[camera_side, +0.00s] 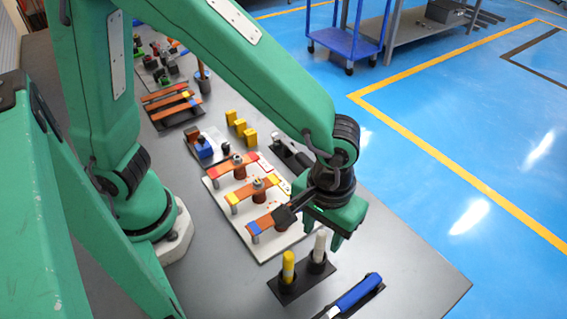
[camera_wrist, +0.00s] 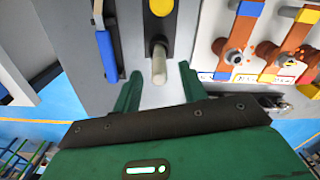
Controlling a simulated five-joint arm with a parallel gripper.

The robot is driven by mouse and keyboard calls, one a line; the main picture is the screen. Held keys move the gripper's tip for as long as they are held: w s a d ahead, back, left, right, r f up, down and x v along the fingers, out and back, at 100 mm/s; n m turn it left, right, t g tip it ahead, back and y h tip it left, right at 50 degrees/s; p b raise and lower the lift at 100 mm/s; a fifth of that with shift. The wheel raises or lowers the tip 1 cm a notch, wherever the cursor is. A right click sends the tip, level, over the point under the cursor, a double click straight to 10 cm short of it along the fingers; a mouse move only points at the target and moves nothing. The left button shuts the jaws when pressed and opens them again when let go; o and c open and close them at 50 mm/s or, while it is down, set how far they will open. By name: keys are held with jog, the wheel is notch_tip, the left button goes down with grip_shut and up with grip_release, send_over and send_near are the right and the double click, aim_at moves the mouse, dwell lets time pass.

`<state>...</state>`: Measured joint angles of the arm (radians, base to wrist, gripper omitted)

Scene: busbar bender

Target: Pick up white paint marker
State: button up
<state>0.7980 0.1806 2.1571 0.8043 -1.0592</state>
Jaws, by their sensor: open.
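The white paint marker (camera_side: 319,246) stands upright in a black holder (camera_side: 300,279) near the front of the table, beside a yellow marker (camera_side: 288,267). My gripper (camera_side: 339,232) is just above and beside the white marker, with its fingers pointing down. In the wrist view the white marker (camera_wrist: 159,66) shows between and just ahead of the two open green fingers of my gripper (camera_wrist: 158,88). The yellow marker's round top (camera_wrist: 161,7) is at the upper edge there. The fingers hold nothing, and I cannot tell whether one touches the marker.
A blue-handled tool (camera_side: 357,292) lies on a dark rest right of the marker holder. A white board (camera_side: 262,247) with copper bars and coloured ends lies behind to the left. Bare grey table (camera_side: 425,268) is free at the right.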

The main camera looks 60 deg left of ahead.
aim_at(321, 246)
jog(key=shift+s+f, duration=0.1)
jog(key=shift+f, duration=2.5)
grip_shut()
jog(key=shift+r, duration=0.15)
jog(key=shift+r, duration=4.9)
